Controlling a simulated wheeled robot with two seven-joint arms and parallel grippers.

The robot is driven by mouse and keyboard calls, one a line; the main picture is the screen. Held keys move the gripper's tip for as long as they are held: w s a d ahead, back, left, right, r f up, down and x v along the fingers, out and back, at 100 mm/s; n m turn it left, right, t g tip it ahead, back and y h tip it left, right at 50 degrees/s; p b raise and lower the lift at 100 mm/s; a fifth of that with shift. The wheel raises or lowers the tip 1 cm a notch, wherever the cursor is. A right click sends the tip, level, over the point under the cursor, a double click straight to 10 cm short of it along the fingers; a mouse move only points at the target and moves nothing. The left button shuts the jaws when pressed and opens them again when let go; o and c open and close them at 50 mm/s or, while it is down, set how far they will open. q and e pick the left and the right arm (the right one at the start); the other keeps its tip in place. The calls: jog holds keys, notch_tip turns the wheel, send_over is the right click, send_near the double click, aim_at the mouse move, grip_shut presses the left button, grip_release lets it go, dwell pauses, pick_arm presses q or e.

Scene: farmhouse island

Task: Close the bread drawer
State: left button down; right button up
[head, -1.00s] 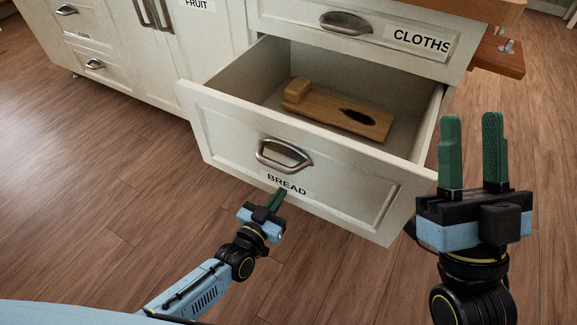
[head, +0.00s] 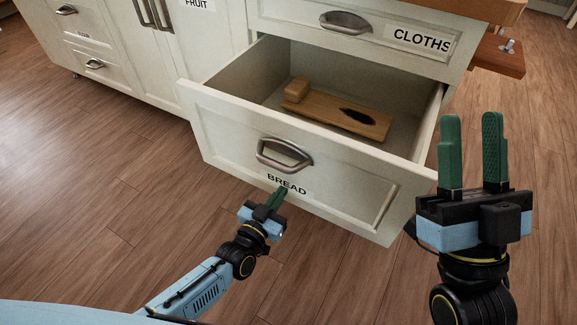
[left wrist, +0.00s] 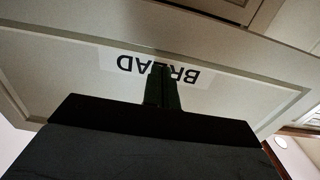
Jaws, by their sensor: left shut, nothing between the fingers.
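The bread drawer (head: 225,130) is cream with a metal cup handle (head: 284,154) and a BREAD label (head: 287,184). It stands pulled well out of the cabinet, below the cloths drawer. My left gripper (head: 277,198) is shut and empty, its fingertips at the lower part of the drawer front by the label. In the left wrist view the shut fingers (left wrist: 162,88) overlap the upside-down label (left wrist: 120,62); I cannot tell whether they touch the front. My right gripper (head: 474,150) is open and empty, raised to the right of the drawer.
A wooden board (head: 345,115) with a dark slot lies inside the bread drawer. The cloths drawer (head: 370,30) above is shut. A wooden shelf (head: 497,58) juts out at the right. Open wood floor (head: 110,190) surrounds the drawer.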

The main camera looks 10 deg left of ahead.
pick_arm(q)
jog(key=shift+w+d, duration=0.2)
jog(key=shift+w, duration=0.45)
pick_arm(e)
jog(key=shift+f, duration=0.3)
pick_arm(q)
jog(key=shift+w+b, duration=0.1)
jog(key=shift+b, duration=0.2)
jog(key=shift+w+d, duration=0.1)
